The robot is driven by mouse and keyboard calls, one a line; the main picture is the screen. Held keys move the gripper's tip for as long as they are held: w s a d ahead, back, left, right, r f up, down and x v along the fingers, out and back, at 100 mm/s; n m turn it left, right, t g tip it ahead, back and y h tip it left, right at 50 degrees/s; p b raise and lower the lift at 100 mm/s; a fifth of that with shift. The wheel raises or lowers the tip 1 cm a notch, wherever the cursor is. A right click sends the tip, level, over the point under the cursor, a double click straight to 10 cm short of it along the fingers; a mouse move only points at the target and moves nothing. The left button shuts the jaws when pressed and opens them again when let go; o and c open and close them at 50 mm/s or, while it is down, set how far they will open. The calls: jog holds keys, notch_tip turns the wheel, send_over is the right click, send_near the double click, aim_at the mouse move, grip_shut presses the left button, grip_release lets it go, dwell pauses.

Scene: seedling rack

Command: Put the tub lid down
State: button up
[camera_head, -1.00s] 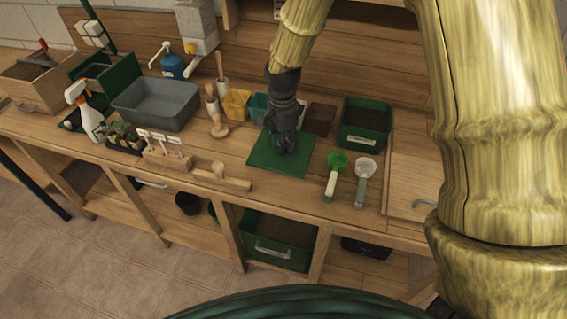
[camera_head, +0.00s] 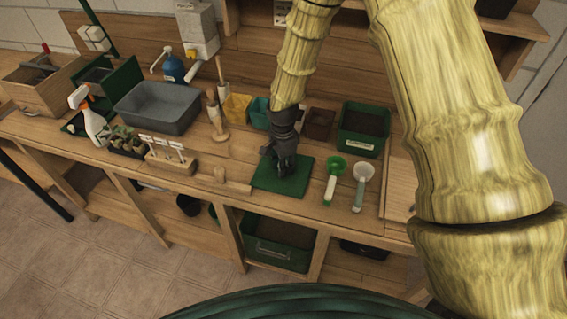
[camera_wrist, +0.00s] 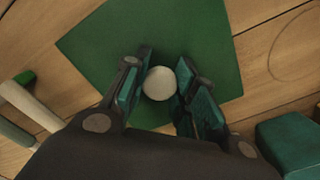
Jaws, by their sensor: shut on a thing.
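The tub lid is a flat green square panel (camera_head: 296,187) above or on the front middle of the bench. I cannot tell whether it touches the wood. A round pale knob (camera_wrist: 160,83) shows over its middle in the wrist view, where the green panel (camera_wrist: 150,35) spreads beyond the fingers. My gripper (camera_head: 283,172) points down over the panel, and its fingers (camera_wrist: 161,92) are shut on the knob from both sides. In the head view the knob is hidden by the gripper.
A green scoop (camera_head: 334,170) and a pale scoop (camera_head: 362,180) lie just right of the lid. A wooden float (camera_head: 218,180) lies close at its left. A green tub of soil (camera_head: 363,128) stands behind right. A grey basin (camera_head: 157,108) stands at the left.

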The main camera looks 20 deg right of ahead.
jog(key=shift+f, duration=0.15)
jog(key=o, duration=1)
jog(key=shift+r, duration=0.25)
notch_tip(320, 180, up, 12)
jog(key=b, duration=0.3)
jog(key=shift+b, duration=0.35)
jog(key=shift+f, duration=0.1)
